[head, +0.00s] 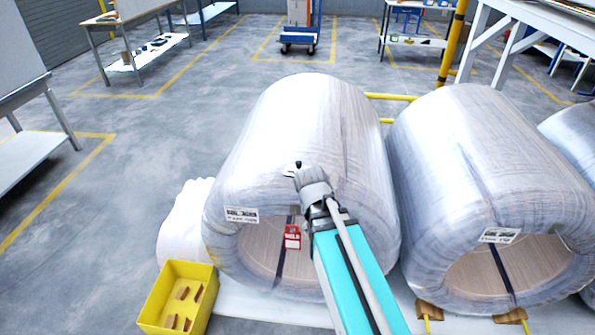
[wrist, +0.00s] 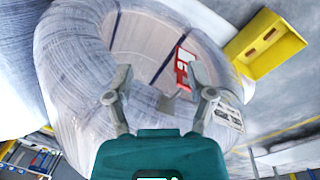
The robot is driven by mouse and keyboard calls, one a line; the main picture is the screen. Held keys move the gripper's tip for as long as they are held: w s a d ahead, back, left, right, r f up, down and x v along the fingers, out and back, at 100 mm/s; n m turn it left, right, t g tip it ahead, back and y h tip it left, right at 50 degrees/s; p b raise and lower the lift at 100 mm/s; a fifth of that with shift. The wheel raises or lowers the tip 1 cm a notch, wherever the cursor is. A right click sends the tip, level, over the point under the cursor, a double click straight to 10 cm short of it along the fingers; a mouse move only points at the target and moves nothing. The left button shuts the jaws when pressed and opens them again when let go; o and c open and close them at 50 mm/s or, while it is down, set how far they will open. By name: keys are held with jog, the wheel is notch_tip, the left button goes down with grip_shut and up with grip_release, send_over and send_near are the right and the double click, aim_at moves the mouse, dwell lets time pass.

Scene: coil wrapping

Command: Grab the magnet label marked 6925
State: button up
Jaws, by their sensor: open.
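A red and white label (head: 292,237) hangs at the upper rim of the left wrapped coil's opening. It also shows in the wrist view (wrist: 184,61), close to the right fingertip. Its print is too small to read, so I cannot tell whether it says 6925. A white printed label (head: 241,214) sits on the same coil's front face, left of the red one. My gripper (head: 293,170) is over the coil's upper front. In the wrist view its two fingers (wrist: 158,70) are spread wide, with nothing held between them.
The left wrapped coil (head: 300,120) stands beside another wrapped coil (head: 470,140), which bears a white label (head: 499,235). A yellow bin (head: 155,300) with brown pieces stands at front left. Yellow rails (head: 390,97) are behind the coils. Grey floor (head: 130,180) is open at left.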

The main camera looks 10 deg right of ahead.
jog(key=w+n+h, duration=0.3)
jog(key=w+n, duration=0.2)
jog(key=w, duration=0.2)
jog(key=n+t+h+b, duration=0.3)
jog(key=n+t+h, duration=0.35)
jog(key=n, duration=0.75)
send_near(287, 172)
jog(key=shift+w+d+r+g+h, duration=0.2)
jog(key=shift+w+r+g+h, duration=0.15)
jog(key=shift+r+g+h, duration=0.15)
jog(key=shift+w+d+r+g+h, duration=0.25)
jog(key=shift+w+r+g, duration=0.15)
jog(key=shift+r, duration=0.2)
jog(key=shift+w+a+r+n, duration=0.15)
jog(key=shift+a+r+n, duration=0.15)
jog(key=shift+a, duration=0.05)
jog(key=b+x, duration=0.3)
jog(key=x, duration=0.4)
jog(key=shift+w+d+f, duration=0.15)
jog(key=shift+d, duration=0.05)
jog(key=shift+w+d+f, duration=0.15)
jog(key=shift+w+d, duration=0.05)
jog(key=shift+d, duration=0.35)
